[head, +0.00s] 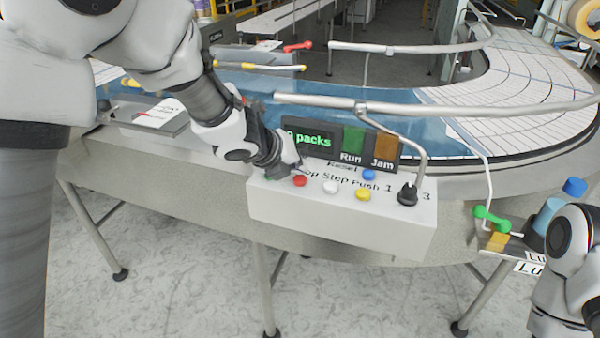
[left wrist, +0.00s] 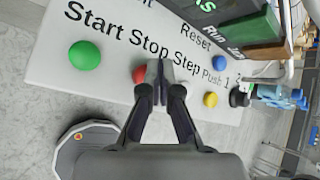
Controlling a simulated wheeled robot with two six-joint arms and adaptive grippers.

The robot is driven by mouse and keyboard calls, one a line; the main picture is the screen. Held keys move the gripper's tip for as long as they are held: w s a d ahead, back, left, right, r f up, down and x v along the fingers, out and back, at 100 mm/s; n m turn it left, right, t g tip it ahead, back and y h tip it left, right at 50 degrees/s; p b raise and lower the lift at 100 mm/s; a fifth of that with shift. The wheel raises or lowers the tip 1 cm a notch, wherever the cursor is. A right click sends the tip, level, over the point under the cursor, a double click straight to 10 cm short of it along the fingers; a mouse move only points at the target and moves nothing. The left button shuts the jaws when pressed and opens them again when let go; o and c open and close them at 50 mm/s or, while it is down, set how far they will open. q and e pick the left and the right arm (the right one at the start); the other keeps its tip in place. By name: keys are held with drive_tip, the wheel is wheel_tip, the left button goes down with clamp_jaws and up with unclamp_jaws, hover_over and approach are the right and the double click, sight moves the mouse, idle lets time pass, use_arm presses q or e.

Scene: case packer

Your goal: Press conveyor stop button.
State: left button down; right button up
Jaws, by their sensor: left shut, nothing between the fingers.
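The stop button is the red button (head: 300,181) on the white control box (head: 340,222); in the left wrist view it is the red dome (left wrist: 139,73) beside the word Stop. My left gripper (head: 285,167) is shut and empty over the left part of the box. In the left wrist view its closed fingertips (left wrist: 160,68) are just right of the red button and overlap its edge. I cannot tell whether they touch it. The green button (left wrist: 84,55) is left of the red one, and the gripper hides it in the head view. My right gripper is out of view.
White (head: 331,187), yellow (head: 363,195) and blue (head: 369,174) buttons share the box, with a black knob (head: 407,194) at its right end. A display (head: 310,139) stands behind them. A guide rail (head: 440,107) and the blue conveyor (head: 415,140) lie beyond.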

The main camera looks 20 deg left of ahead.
sight(298, 178)
use_arm(q)
drive_tip(key=shift+r, duration=0.15)
wheel_tip(298, 178, up, 5)
drive_tip(key=p, duration=0.4)
drive_tip(key=shift+r+p, duration=0.1)
drive_tip(key=shift+p, duration=0.3)
idle(2.1)
